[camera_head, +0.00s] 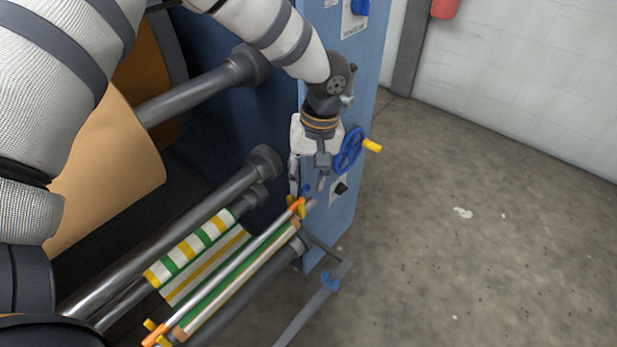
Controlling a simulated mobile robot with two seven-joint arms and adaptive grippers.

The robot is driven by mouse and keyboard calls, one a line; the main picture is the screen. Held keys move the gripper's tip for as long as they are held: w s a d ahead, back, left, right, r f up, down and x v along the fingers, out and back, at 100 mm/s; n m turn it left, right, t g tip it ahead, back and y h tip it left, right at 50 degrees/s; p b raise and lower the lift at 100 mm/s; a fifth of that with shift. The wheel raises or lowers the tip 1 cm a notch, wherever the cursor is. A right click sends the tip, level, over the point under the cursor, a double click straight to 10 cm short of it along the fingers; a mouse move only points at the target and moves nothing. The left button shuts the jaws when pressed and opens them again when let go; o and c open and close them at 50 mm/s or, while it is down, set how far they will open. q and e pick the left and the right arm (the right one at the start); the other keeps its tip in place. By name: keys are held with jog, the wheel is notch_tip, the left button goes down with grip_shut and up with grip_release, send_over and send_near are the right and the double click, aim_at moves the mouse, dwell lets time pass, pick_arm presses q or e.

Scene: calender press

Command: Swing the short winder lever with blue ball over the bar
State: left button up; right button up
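My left gripper (323,180) hangs from the arm at upper centre, in front of the blue side frame of the press. Its fingers point down and show nearly edge-on, so I cannot tell whether they are open. A small blue part (305,190), perhaps the lever's blue ball, shows just left of and below the fingertips, by the bar's far end. The lever's shaft is not clear there. The silver bar (232,264) with orange ends runs diagonally from lower left to just below the gripper. My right gripper is not in view.
A blue handwheel (349,150) with a yellow grip is close right of the gripper, above a black knob (341,188). Dark rollers (170,246) and striped web (205,262) lie left. A grey rail (305,318) juts out below. The concrete floor at right is clear.

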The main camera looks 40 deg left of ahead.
pick_arm(q)
grip_shut()
jog(key=shift+f+y, duration=0.1)
jog(key=shift+y, duration=0.2)
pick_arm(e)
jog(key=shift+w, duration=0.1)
pick_arm(q)
jog(key=shift+s+d+f+t+y+b, duration=0.1)
jog(key=shift+d+f+y+b, duration=0.45)
jog(key=shift+y, duration=0.85)
jog(key=shift+d+f+t+y+b, duration=0.1)
jog(key=shift+d+f+y+b, duration=0.1)
jog(key=shift+d+f+y, duration=0.75)
jog(key=shift+s+d+f+t+y+b, duration=0.1)
jog(key=shift+d+f+y+b, duration=0.55)
jog(key=shift+y, duration=1.2)
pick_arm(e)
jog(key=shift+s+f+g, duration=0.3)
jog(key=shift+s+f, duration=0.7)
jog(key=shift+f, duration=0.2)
pick_arm(q)
jog(key=shift+a+f, duration=0.2)
jog(key=shift+a, duration=0.05)
